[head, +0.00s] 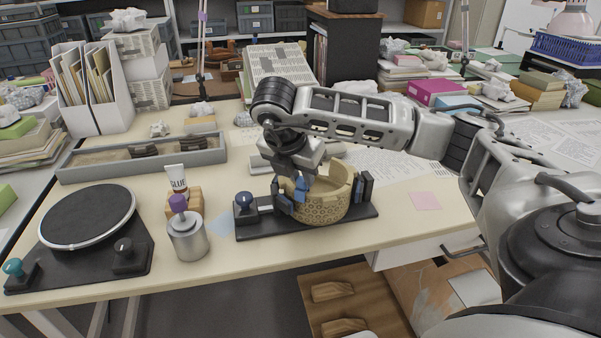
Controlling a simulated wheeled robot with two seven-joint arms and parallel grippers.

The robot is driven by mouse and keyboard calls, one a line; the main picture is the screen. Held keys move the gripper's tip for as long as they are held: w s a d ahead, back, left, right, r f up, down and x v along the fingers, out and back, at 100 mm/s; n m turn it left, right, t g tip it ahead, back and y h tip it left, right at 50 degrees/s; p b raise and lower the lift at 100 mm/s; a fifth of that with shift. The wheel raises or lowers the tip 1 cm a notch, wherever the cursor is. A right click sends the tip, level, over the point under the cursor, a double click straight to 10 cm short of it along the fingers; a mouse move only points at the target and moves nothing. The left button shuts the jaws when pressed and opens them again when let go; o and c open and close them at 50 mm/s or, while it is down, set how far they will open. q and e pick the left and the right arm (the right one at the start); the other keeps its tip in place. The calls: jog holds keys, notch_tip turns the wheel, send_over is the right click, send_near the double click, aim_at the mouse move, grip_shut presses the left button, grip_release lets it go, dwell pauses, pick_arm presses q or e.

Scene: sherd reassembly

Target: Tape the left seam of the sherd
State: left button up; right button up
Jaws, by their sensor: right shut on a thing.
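A tan patterned bowl (325,208) stands in a dark holder base (258,232), with upright dark supports against its sides. My right gripper (301,190) reaches down at the bowl's left front rim, its blue-tipped fingers closed on what looks like the sherd at the wall. The gripper and blue parts hide most of the sherd and its left seam; I cannot make out tape on it. My left gripper is not in view.
A GLUE tube (177,181) on a wooden block and a metal jar with a purple top (187,236) stand left of the holder. A black turntable (90,217) is further left. A grey tray (95,168) lies behind. A pink note (425,201) lies on clear table at right.

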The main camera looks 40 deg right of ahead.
jog(key=shift+f, duration=0.1)
dwell(0.4)
jog(key=shift+f+b, duration=0.25)
jog(key=shift+b, duration=0.2)
dwell(0.4)
jog(key=o, duration=0.8)
